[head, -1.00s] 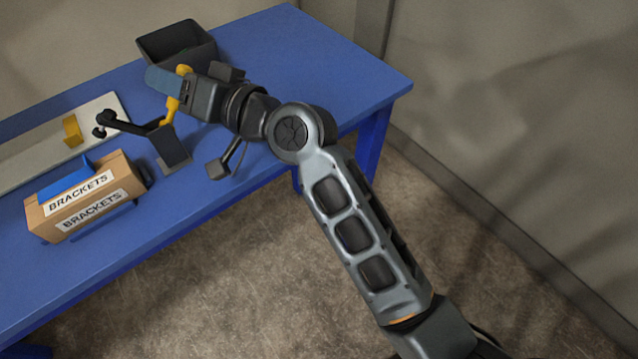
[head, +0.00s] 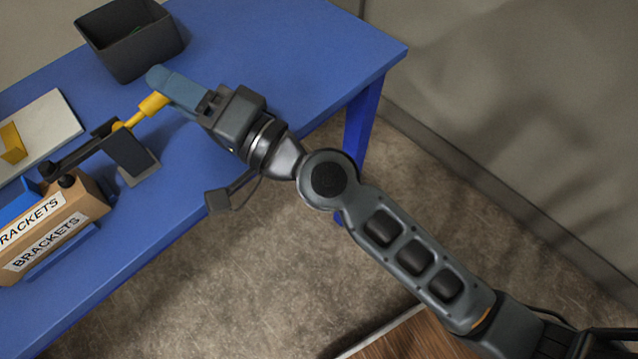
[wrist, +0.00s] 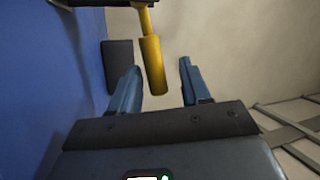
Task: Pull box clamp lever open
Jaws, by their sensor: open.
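The box clamp (head: 131,153) is a dark upright plate on the blue table. Its black arm (head: 82,154) reaches left, with its tip over the box's back corner; contact cannot be told. Its lever has a yellow handle (head: 153,103) that slants up and right. My gripper (head: 176,92) is at the handle's upper end and hides some of it. In the wrist view my blue fingers (wrist: 158,70) are spread apart. The yellow handle (wrist: 152,65) extends between them, closer to the left finger, with a gap to the right one.
The cardboard BRACKETS box (head: 92,205) stands front left of the clamp. A dark bin (head: 140,55) stands behind my gripper. A pale panel (head: 55,125) with a yellow block (head: 12,143) lies at left. The right part of the blue table (head: 290,50) is clear.

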